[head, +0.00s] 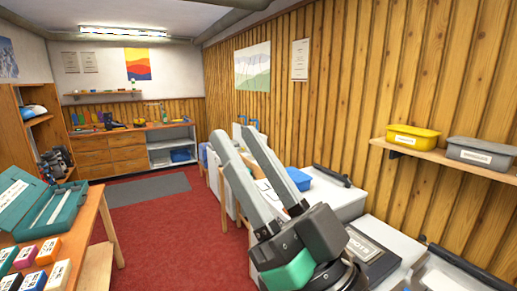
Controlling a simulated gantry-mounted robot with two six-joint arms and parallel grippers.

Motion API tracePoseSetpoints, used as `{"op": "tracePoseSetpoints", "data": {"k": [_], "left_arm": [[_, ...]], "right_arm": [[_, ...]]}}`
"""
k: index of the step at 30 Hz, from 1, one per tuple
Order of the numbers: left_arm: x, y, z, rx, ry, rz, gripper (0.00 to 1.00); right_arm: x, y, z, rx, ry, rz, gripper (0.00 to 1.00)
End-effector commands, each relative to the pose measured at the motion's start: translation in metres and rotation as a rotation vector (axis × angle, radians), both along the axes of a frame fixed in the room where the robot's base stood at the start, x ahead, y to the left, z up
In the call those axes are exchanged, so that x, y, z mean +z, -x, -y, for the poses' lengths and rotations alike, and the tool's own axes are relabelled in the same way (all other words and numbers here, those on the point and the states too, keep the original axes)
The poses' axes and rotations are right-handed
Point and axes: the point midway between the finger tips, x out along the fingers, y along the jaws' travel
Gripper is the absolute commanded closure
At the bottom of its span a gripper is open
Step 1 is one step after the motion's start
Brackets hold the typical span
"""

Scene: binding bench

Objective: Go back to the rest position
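My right gripper (231,133) shows in the middle of the head view, on an arm that comes in from the lower right. Its two long grey fingers point up and away and stand apart, with the bench behind showing in the gap. I see nothing held between them. The green and black wrist (290,265) is below the fingers, in front of the white worktops along the right wall. My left gripper is not in view.
A teal case (62,222) and several small coloured boxes (50,250) sit on a wooden table at left. A yellow bin (413,140) and a grey bin (480,152) stand on the right wall shelf. Red carpet (165,225) lies open between table and worktops.

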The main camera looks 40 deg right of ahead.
Motion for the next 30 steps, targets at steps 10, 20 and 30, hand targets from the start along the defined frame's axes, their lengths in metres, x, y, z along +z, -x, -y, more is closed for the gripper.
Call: {"op": "tracePoseSetpoints", "data": {"k": [10,20,30], "left_arm": [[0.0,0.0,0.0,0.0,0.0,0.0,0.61],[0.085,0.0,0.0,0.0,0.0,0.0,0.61],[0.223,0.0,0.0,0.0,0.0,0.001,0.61]], "right_arm": [[0.012,0.027,-0.005,-0.049,0.064,0.073,0.61],[0.097,0.026,-0.005,-0.049,0.062,0.072,0.61],[0.235,0.026,-0.005,-0.049,0.062,0.072,0.61]]}}
